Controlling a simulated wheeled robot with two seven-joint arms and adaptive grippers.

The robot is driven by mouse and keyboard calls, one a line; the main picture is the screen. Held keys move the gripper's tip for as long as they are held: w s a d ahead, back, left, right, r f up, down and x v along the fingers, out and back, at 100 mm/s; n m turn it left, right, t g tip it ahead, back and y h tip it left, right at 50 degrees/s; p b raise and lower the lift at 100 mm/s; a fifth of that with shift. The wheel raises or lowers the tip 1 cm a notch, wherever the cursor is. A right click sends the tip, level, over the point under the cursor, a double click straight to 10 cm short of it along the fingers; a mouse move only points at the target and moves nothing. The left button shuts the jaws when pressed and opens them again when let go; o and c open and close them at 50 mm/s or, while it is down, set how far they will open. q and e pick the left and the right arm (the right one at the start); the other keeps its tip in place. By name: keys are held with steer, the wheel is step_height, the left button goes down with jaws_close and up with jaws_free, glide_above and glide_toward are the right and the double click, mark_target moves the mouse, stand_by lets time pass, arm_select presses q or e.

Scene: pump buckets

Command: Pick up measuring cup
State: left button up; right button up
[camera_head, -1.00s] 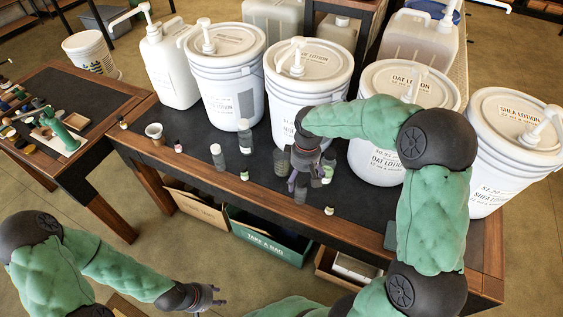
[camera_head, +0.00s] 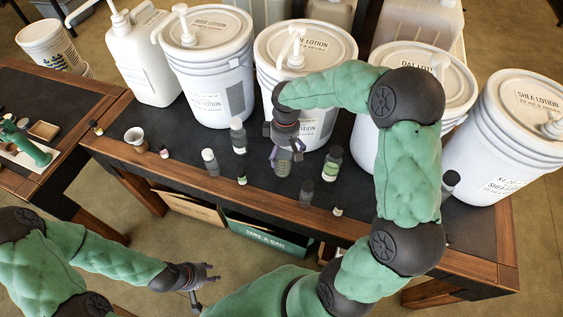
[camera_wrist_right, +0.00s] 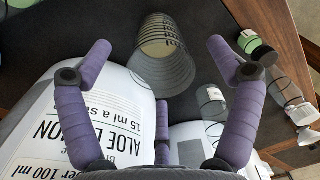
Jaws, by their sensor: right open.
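The clear measuring cup (camera_wrist_right: 165,55) with dark markings stands on the dark table top in the right wrist view. It is ahead of and between the spread fingers of my right gripper (camera_wrist_right: 160,66), which does not visibly touch it. In the head view my right gripper (camera_head: 285,148) points down over the table in front of the middle bucket, and it largely covers the cup there. My right gripper is open and empty. My left gripper (camera_head: 207,286) is open and empty at the lower left, in front of the table.
The aloe lotion bucket (camera_wrist_right: 60,125) is close beside my right gripper's left finger. Several small bottles stand nearby, including a green-labelled bottle (camera_head: 332,163) and a grey bottle (camera_head: 238,135). A small pale cup (camera_head: 136,140) is farther left. The wooden table edge (camera_head: 230,192) is in front.

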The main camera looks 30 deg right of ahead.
mark_target(283, 159)
steer(key=f, duration=0.1)
steer(key=f+b, duration=0.1)
steer(key=f, duration=0.1)
steer(key=f+b, duration=0.1)
steer(key=f, duration=0.1)
steer(key=shift+w+f, duration=0.1)
steer(key=shift+w, duration=0.25)
steer(key=shift+c, duration=0.3)
steer(key=c, duration=1.4)
steer(key=shift+r, duration=0.2)
